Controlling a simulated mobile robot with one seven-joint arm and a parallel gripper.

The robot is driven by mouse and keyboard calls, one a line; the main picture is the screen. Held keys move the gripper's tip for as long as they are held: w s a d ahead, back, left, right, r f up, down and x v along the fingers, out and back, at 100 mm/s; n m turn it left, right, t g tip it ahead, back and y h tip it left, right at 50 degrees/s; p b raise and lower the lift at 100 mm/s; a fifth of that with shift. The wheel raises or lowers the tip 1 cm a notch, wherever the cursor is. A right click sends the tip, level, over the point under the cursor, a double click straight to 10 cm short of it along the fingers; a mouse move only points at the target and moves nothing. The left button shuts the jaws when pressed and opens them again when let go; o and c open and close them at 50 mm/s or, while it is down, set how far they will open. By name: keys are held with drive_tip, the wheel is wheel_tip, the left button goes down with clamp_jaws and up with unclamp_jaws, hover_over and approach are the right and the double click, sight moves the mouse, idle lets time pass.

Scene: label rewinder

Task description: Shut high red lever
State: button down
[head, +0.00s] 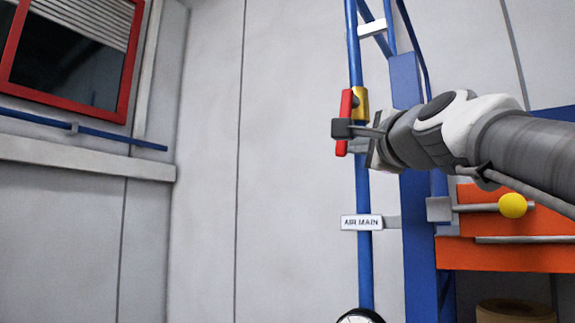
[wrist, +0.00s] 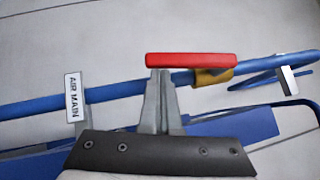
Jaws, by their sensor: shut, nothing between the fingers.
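The high red lever (head: 344,108) stands upright, roughly in line with the blue pipe (head: 364,190), at the brass valve body (head: 361,102). In the wrist view the red lever (wrist: 192,60) lies nearly level across the picture, with the brass valve body (wrist: 212,76) by its right end. My gripper (head: 345,129) is shut and empty, its dark fingertips overlapping the lower part of the lever. In the wrist view my gripper (wrist: 160,74) has its fingertips right at the lever's left end. I cannot tell whether they touch it.
An "AIR MAIN" tag (head: 361,222) hangs on the pipe below the lever. A gauge (head: 360,317) shows at the bottom edge. A yellow knob (head: 512,205) on a rod sits before orange housing (head: 500,256) at the right. Bare wall lies left of the pipe.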

drive_tip(key=w+a+r+m+t+h+b, duration=0.2)
drive_tip(key=w+a+m+h+b, duration=0.15)
drive_tip(key=m+h, duration=0.45)
drive_tip(key=w+a+r+m+t+h+b, duration=0.25)
drive_tip(key=a+m+h+b, duration=0.25)
drive_tip(key=m, duration=0.5)
drive_tip(key=s+a+f+b, duration=0.2)
drive_tip(key=s+f+b, duration=0.5)
drive_tip(key=f+b, duration=0.2)
wheel_tip(320, 180, down, 2)
drive_tip(key=shift+f, duration=0.1)
